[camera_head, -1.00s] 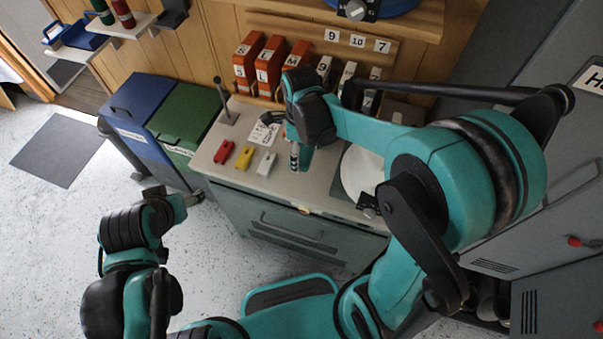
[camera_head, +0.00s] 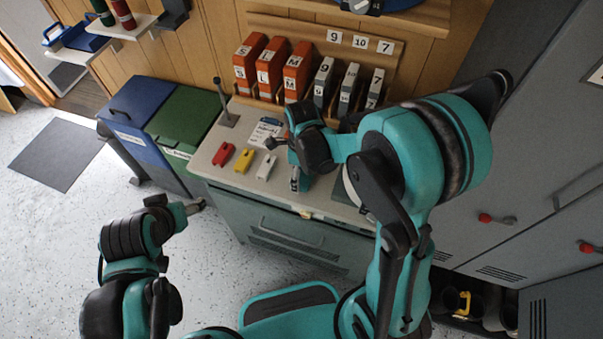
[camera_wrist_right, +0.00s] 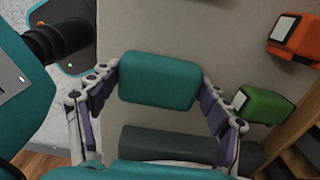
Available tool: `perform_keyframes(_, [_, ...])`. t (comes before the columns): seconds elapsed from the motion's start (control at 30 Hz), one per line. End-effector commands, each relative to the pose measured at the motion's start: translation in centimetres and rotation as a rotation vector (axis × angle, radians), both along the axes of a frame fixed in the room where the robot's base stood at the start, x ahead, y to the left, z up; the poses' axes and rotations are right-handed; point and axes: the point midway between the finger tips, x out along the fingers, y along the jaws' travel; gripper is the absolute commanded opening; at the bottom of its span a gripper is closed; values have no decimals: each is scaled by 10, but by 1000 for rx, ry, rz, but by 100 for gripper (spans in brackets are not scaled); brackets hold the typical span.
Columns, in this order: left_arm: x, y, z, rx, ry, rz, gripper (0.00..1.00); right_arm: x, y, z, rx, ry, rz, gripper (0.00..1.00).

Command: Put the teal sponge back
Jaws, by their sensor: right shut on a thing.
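The teal sponge (camera_wrist_right: 158,80) is a rounded block between the two fingers of my right gripper (camera_wrist_right: 158,98) in the right wrist view. The fingers are shut on its two sides.
Red, yellow and white clips (camera_head: 244,160) lie left of my right gripper, near a white card (camera_head: 265,132). Orange labelled binders (camera_head: 270,68) and grey ones (camera_head: 348,85) stand at the back. A thin post (camera_head: 226,105) rises at the back left. Blue and green bins stand left.

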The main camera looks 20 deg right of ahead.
Motion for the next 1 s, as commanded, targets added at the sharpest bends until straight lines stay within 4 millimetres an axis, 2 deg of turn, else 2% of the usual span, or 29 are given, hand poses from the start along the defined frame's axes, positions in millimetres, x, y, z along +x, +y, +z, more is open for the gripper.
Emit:
perform_keyframes(0.13, [0, 0, -5, 0, 0, 0, 70, 0, 0, -5, 0, 0, 0, 50])
perform_keyframes(0.17, [0, 0, -3, 0, 0, 0, 70, 0, 0, -3, 0, 0, 0, 84])
perform_keyframes(0.2, [0, 0, -3, 0, 0, 0, 70, 0, 0, -3, 0, 0, 0, 95])
perform_keyframes(0.23, [0, 0, -3, 0, 0, 0, 70, 0, 0, -3, 0, 0, 0, 97])
perform_keyframes(0.53, [0, 0, -3, 0, 0, 0, 70, 0, 0, -3, 0, 0, 0, 97])
perform_keyframes(0.67, [0, 0, 3, 0, 0, 0, 70, 0, 0, 4, 0, 0, 0, 97])
perform_keyframes(0.77, [0, 0, 8, 0, 0, 0, 70, 0, 0, 20, 0, 0, 0, 97])
perform_keyframes(1.0, [0, 0, 26, 0, 0, 0, 70, 0, 0, 76, 0, 0, 0, 97])
